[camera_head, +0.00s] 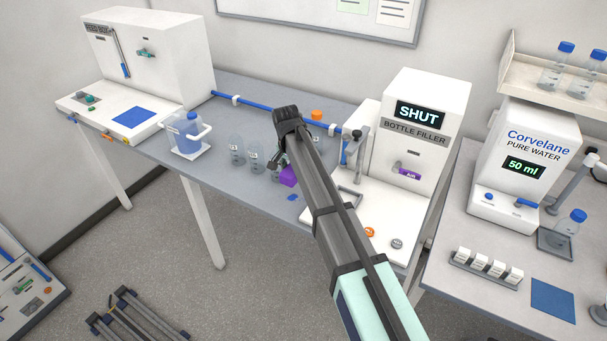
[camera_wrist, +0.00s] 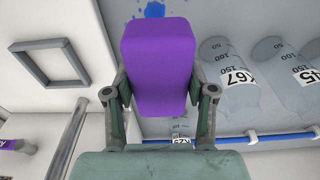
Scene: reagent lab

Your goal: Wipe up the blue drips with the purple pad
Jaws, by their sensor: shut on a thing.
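The purple pad (camera_wrist: 158,60) is a block held between the two fingers of my gripper (camera_wrist: 158,98) in the wrist view. In the head view the pad (camera_head: 288,176) shows beside my arm, over the table's front part. My gripper is shut on it; in the head view the arm mostly hides the fingers. A blue drip (camera_head: 292,197) lies on the grey table just in front of the pad. Blue drips also show in the wrist view (camera_wrist: 154,10), just beyond the pad's end, partly hidden by it. I cannot tell whether the pad touches the table.
Clear labelled bottles (camera_head: 237,151) stand left of the pad; they are close beside it in the wrist view (camera_wrist: 228,80). The white bottle filler (camera_head: 412,150) reading SHUT stands to the right. A blue-capped container (camera_head: 187,132) sits in a white holder further left. A blue pipe (camera_head: 270,112) runs behind.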

